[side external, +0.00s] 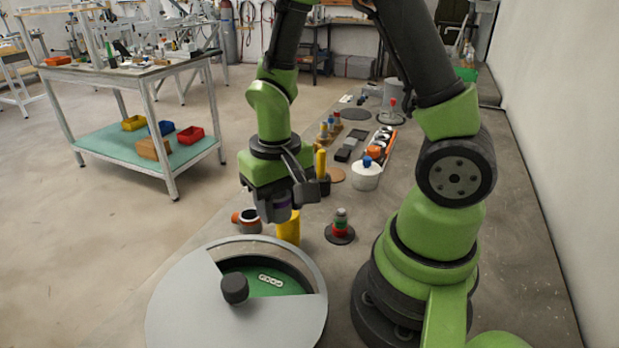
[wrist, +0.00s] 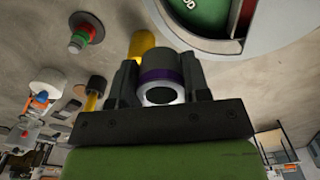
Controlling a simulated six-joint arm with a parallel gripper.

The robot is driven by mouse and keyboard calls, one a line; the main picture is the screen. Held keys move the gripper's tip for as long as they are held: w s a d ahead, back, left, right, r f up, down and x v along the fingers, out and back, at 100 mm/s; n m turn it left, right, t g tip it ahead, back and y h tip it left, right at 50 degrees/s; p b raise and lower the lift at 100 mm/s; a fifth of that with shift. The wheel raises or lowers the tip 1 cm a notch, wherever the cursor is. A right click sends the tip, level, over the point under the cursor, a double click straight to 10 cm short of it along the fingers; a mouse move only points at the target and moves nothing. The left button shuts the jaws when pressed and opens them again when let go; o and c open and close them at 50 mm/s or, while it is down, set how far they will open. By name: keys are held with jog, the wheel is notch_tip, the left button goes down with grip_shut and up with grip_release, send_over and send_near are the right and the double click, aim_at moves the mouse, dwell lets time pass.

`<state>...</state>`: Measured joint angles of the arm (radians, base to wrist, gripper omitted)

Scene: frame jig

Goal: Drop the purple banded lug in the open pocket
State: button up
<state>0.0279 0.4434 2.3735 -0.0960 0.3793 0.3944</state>
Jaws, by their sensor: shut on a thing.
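My gripper (side external: 285,200) is shut on the purple banded lug (side external: 277,208), a grey cylinder with a purple band. In the wrist view the lug (wrist: 160,75) sits between the fingers of my gripper (wrist: 160,85), its hollow end facing the camera. The lug is held in the air, above and behind the round grey drum. A green floor also shows at the top of the wrist view (wrist: 203,14). The grey cover (side external: 190,310) hides the rest of the drum.
A black knob (side external: 235,288) stands at the pocket's inner corner. A yellow cylinder (side external: 289,230) stands just behind the drum, close under my gripper. A grey part with an orange end (side external: 246,220) is to its left; a red-green stack (side external: 340,228) is to its right.

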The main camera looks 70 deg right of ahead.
aim_at(239, 305)
jog(key=shift+a+f+m, duration=0.85)
jog(key=shift+a+f, duration=0.15)
jog(key=shift+a, duration=0.3)
jog(key=shift+a+f+m, duration=0.9)
jog(key=shift+a+f, duration=0.15)
jog(key=shift+a, duration=0.3)
jog(key=shift+a+f+m, duration=0.85)
jog(key=shift+a+f, duration=0.15)
jog(key=shift+a, duration=0.3)
jog(key=shift+s+f, duration=0.1)
jog(key=shift+f, duration=0.05)
jog(key=shift+a, duration=0.15)
jog(key=o, duration=1.1)
